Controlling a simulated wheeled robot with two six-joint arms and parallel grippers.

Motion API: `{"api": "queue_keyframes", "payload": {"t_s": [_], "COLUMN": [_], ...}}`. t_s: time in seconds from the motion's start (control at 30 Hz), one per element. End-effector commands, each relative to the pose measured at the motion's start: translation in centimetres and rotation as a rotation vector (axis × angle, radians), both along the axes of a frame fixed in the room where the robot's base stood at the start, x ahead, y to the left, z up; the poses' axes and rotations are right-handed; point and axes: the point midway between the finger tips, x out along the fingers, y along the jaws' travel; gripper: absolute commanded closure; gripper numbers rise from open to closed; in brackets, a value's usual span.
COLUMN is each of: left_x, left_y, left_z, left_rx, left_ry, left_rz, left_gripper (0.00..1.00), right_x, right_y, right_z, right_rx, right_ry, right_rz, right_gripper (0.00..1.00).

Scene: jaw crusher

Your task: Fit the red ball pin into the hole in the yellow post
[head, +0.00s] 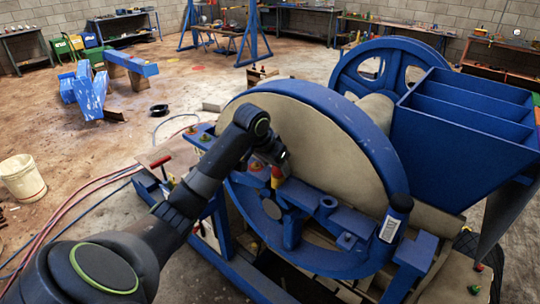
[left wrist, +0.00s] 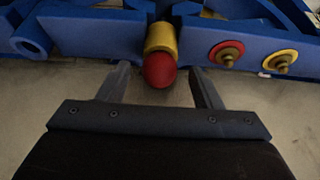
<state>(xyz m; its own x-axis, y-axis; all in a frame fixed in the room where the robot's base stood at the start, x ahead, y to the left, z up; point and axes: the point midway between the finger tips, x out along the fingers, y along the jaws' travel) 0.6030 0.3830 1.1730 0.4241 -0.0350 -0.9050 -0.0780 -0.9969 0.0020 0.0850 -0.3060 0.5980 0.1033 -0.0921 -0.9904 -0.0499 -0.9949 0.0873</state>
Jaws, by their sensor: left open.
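The red ball pin (left wrist: 159,70) shows as a red ball in the middle of the left wrist view. It is against the near end of the yellow post (left wrist: 161,39), which is mounted at the blue frame. I cannot tell how deep the pin sits, because the ball hides the hole. My left gripper (left wrist: 159,76) is open, with one finger on each side of the ball and visible gaps to both. In the head view my left gripper (head: 271,153) is just above the yellow post (head: 276,181), partly hiding the ball. My right gripper is not in view.
Two round fittings, one red-rimmed (left wrist: 226,54) and one yellow-rimmed (left wrist: 283,62), sit on the blue beam to the right of the post. The big crusher wheel (head: 340,150) stands close behind my left gripper. A white bucket (head: 22,178) stands on the floor at left.

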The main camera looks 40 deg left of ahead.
Motion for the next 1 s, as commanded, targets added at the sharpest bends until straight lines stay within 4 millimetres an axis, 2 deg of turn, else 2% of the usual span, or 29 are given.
{"api": "queue_keyframes", "payload": {"t_s": [0.17, 0.53, 0.6, 0.7, 0.83, 1.0], "left_x": [-1.0, -4.9, -5.5, -6.4, -6.9, -7.3], "left_y": [0.2, 0.5, 0.6, 0.6, 0.6, 0.6], "left_z": [2.1, 10.3, 12.4, 14.0, 15.1, 15.6], "left_rx": [0.005, 0.007, 0.006, 0.004, 0.002, 0.002], "left_ry": [-0.005, -0.008, -0.005, -0.002, -0.001, -0.001], "left_rz": [0.0, -0.001, 0.001, 0.0, 0.0, 0.0], "left_gripper": [0.41, 0.41, 0.41, 0.41, 0.41, 0.41], "right_x": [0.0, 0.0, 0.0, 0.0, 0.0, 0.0], "right_y": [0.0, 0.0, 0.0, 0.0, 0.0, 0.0], "right_z": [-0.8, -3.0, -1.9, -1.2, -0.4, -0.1], "right_rx": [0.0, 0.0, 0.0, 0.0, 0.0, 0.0], "right_ry": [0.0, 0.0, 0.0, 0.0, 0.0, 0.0], "right_rz": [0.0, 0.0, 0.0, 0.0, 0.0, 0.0], "right_gripper": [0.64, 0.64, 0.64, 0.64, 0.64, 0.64]}}
